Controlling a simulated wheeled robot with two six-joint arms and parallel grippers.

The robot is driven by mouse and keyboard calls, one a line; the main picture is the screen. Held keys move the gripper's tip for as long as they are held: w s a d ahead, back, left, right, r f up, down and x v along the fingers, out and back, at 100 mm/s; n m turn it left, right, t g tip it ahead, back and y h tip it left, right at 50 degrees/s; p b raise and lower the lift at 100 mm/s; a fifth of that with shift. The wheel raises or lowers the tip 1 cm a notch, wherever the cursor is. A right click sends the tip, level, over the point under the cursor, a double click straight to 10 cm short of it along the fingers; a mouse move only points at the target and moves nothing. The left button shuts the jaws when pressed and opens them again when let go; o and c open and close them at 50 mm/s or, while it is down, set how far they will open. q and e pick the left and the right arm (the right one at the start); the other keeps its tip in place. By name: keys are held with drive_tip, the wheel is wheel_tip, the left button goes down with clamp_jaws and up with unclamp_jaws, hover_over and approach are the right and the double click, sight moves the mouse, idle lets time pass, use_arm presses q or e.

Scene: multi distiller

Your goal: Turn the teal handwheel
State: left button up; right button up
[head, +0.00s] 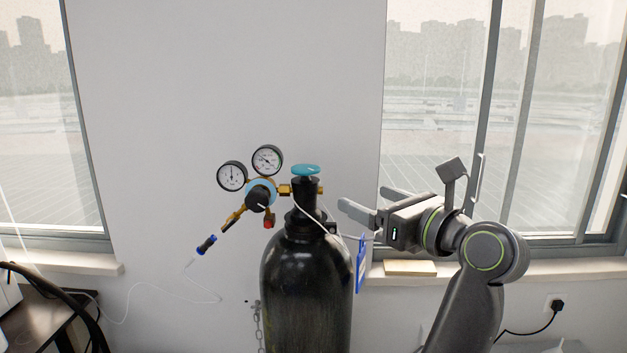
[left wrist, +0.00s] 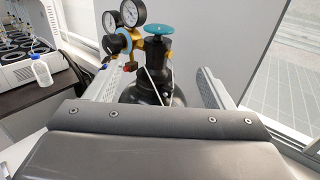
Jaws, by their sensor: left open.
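The teal handwheel (head: 306,169) sits on top of the valve of a black gas cylinder (head: 306,290). In the left wrist view the handwheel (left wrist: 159,28) appears beyond the fingertips, between the lines of the two fingers. My left gripper (head: 362,198) is open and empty, to the right of the valve and slightly lower than the handwheel in the head view. Its fingers point left toward the valve, with a visible gap to it. The open fingers also show in the left wrist view (left wrist: 162,70). My right gripper is not in view.
A regulator (head: 260,195) with two round gauges is attached left of the valve. A white cord hangs around the cylinder neck with a blue tag (head: 361,263). A chain (head: 257,325) hangs beside the cylinder. A wall and windows stand behind.

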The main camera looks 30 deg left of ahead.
sight(312, 170)
use_arm(q)
drive_tip(key=p+x, duration=0.7)
drive_tip(key=x, duration=0.9)
drive_tip(key=shift+a+r, duration=0.15)
drive_tip(key=shift+a, duration=0.15)
drive_tip(key=shift+w+a+p, duration=0.25)
drive_tip(key=shift+a+p, duration=0.05)
drive_tip(key=shift+a, duration=0.15)
drive_tip(key=c, duration=0.9)
